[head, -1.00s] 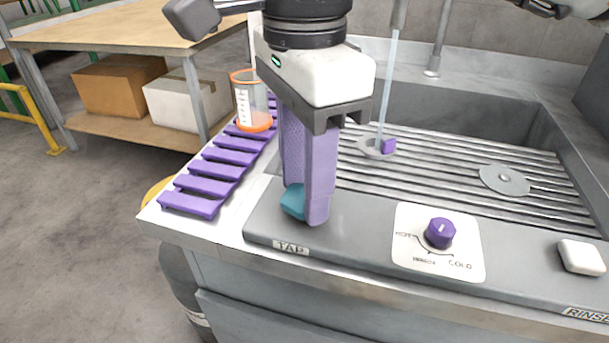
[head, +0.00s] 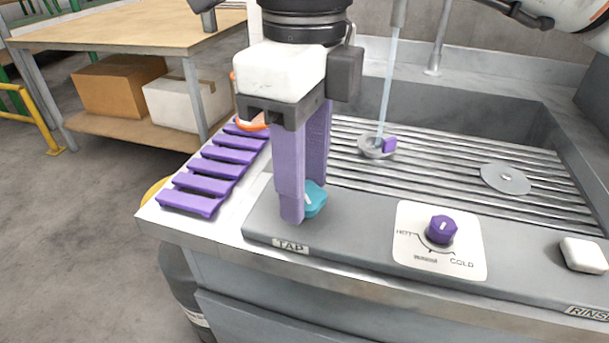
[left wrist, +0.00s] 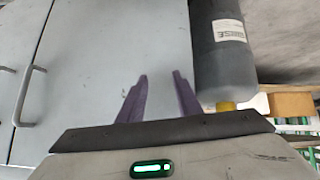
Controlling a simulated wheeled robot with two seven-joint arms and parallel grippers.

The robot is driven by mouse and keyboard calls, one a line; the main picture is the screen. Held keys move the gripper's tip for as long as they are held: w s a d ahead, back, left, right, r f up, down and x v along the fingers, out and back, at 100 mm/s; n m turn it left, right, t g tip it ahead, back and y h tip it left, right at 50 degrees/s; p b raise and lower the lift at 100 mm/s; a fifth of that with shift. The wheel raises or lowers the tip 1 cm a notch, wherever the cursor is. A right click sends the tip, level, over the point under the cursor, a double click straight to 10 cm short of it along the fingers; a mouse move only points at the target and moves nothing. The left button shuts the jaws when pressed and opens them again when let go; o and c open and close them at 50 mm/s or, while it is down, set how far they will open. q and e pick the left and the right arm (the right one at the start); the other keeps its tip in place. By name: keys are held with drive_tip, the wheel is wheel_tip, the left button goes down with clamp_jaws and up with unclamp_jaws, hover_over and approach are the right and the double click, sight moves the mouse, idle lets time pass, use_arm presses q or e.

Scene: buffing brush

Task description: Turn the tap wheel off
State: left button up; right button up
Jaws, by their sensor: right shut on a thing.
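The teal tap wheel (head: 315,199) sits on the grey panel above the TAP label (head: 291,246). My right gripper (head: 303,208) points down with its purple fingers on either side of the wheel, shut on it; the near finger hides part of the wheel. A stream of water (head: 387,90) runs from the spout down into the sink. My left gripper shows only in the left wrist view (left wrist: 160,77); its purple fingers are apart with nothing between them.
A purple knob (head: 441,229) on a HOT/COLD plate and a white block (head: 583,255) stand to the right. A purple slatted rack (head: 213,180) and an orange-rimmed beaker (head: 252,124), mostly hidden, are left. The left wrist view shows a grey cylinder (left wrist: 222,60) by cabinet doors.

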drive_tip(key=m, duration=0.3)
drive_tip(key=shift+m, duration=0.4)
drive_tip(key=shift+m+b, duration=0.45)
drive_tip(key=shift+m, duration=1.35)
drive_tip(key=o, duration=1.1)
drive_tip(key=shift+c, duration=0.2)
drive_tip(key=shift+r, duration=0.1)
wheel_tip(320, 180, up, 10)
drive_tip(key=p, duration=0.2)
drive_tip(key=shift+r, duration=0.1)
